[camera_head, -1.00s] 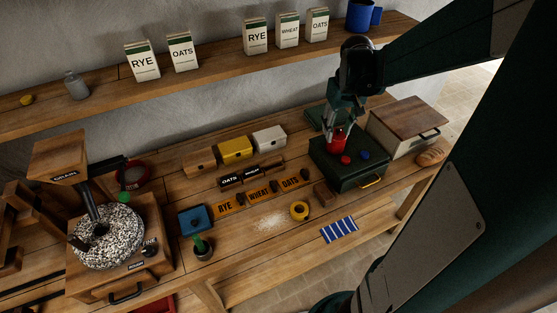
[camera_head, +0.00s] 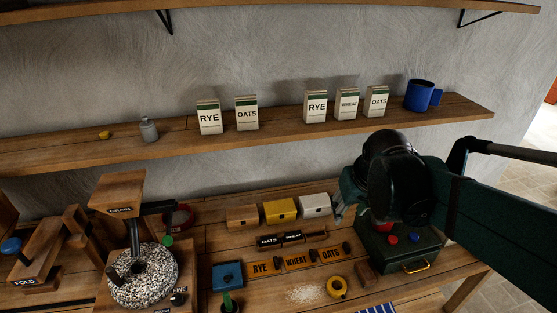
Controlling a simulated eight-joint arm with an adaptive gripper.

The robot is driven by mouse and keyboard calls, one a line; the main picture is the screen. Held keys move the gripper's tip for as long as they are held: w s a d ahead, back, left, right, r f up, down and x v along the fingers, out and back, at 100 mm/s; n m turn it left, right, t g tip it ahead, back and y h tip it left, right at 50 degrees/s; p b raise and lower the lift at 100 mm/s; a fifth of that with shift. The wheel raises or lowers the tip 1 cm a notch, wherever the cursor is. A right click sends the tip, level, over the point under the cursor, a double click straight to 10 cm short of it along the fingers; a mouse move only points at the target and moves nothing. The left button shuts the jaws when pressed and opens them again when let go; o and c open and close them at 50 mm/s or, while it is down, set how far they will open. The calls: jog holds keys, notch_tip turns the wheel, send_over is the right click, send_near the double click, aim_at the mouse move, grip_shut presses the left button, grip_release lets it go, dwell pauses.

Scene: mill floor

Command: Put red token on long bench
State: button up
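A small red token (camera_head: 393,239) lies on top of the dark green box (camera_head: 372,254), beside a blue token (camera_head: 414,238). My gripper (camera_head: 384,214) is above the left part of this box. Its dark wrist hides most of the fingers, so I cannot see whether they are open or shut. A larger red thing (camera_head: 381,226) shows just under the gripper, partly hidden; I cannot tell whether it is held. The long bench (camera_head: 247,290) is the wooden worktop running under the shelf, and the green box stands on its right part.
A grain mill (camera_head: 145,275) stands on the left of the bench. Small boxes, name plates, a yellow ring (camera_head: 337,287) and spilled flour (camera_head: 306,294) are in the middle. The shelf (camera_head: 275,137) above carries several grain packets and a blue mug (camera_head: 419,95).

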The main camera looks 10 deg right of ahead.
jog(key=s+a+r+n+t+y, duration=0.1)
jog(key=s+a+t, duration=0.1)
jog(key=s+a, duration=0.5)
jog(key=a, duration=0.3)
jog(key=shift+a+r+t, duration=0.2)
jog(key=shift+t, duration=0.2)
jog(key=shift+o, duration=0.7)
jog(key=n+g+b, duration=0.1)
jog(key=n+g, duration=0.2)
jog(key=g, duration=0.4)
send_over(393, 238)
jog(key=shift+f, duration=9.8)
jog(key=shift+f, duration=1.3)
